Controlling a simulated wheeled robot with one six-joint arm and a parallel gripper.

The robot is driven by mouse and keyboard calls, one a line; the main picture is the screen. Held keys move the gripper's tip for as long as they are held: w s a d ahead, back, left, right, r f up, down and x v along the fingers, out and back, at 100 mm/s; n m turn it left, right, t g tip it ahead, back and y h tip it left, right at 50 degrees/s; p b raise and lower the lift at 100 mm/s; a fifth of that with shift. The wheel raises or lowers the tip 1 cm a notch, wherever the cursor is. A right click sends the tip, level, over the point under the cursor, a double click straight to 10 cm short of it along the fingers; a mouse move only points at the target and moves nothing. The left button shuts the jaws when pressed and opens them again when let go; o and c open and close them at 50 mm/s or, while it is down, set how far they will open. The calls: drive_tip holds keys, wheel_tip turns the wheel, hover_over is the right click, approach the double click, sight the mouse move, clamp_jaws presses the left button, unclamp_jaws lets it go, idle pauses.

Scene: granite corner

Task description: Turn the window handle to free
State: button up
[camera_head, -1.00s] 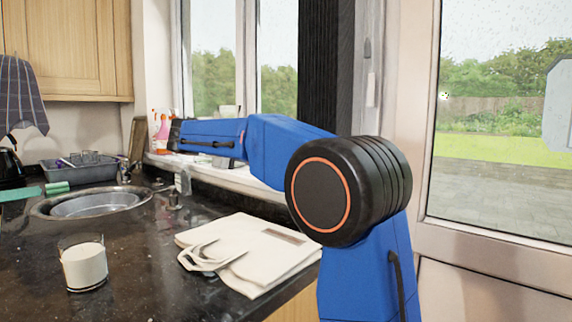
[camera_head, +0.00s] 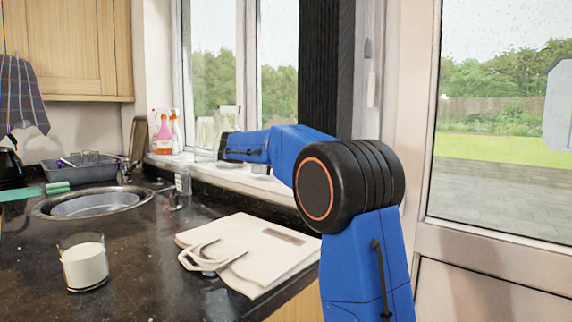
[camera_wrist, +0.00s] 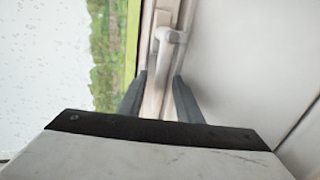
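In the wrist view, a pale window handle (camera_wrist: 167,36) sits on the light window frame, to the right of the rain-spotted glass. My gripper (camera_wrist: 158,77) is open, with its two dark fingers apart. The handle shows beyond the fingertips, and part of it lines up with the gap between them. I cannot tell the remaining distance, and I see no clear contact. In the head view, the end of my arm reaches to the window sill, and my fingers cannot be made out there.
The window sill (camera_head: 235,176) holds spray bottles (camera_head: 163,135). On the dark worktop are a sink (camera_head: 95,205), a glass of milk (camera_head: 84,263) and a folded cream bag (camera_head: 250,250). A glazed door (camera_head: 500,180) stands at the right.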

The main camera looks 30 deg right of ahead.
drive_tip(key=shift+w+d+f, duration=0.1)
drive_tip(key=shift+d, duration=0.3)
clamp_jaws()
